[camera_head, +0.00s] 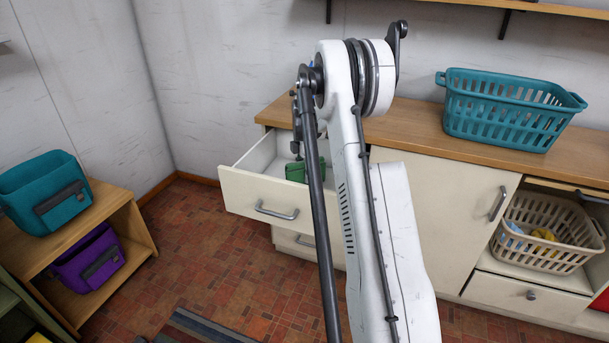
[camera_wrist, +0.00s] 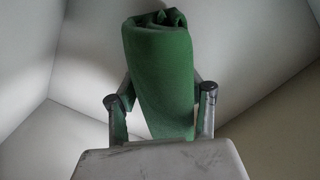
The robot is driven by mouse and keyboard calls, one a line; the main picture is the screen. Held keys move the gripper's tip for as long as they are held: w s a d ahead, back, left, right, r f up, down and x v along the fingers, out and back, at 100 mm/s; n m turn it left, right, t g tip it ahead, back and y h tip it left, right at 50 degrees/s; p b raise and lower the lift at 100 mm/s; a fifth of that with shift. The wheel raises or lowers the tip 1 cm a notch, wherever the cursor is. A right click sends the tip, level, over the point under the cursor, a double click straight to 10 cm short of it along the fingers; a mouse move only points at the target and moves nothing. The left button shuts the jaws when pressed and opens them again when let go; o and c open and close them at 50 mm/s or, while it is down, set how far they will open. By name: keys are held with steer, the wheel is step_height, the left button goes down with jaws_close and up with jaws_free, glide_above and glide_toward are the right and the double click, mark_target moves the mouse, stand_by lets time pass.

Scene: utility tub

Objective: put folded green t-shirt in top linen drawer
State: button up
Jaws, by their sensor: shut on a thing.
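The folded green t-shirt (camera_head: 297,171) is a rolled green bundle, partly hidden behind my arm in the head view. It also shows in the wrist view (camera_wrist: 160,75), upright between the two fingers of my gripper (camera_wrist: 160,105). My gripper is shut on it. The top linen drawer (camera_head: 250,190) is pulled open, with a cream front, a grey handle and white inner walls. The shirt and gripper are inside the drawer's opening, with pale walls around them in the wrist view. I cannot tell whether the shirt touches the drawer's bottom.
A closed drawer (camera_head: 292,243) lies below the open one. A teal basket (camera_head: 508,108) stands on the wooden counter (camera_head: 421,128). A beige basket (camera_head: 545,232) sits in an open bay at right. Teal (camera_head: 42,193) and purple (camera_head: 91,263) bins occupy the left shelf.

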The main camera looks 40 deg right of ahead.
steer(key=shift+f, duration=0.1)
steer(key=o, duration=1.3)
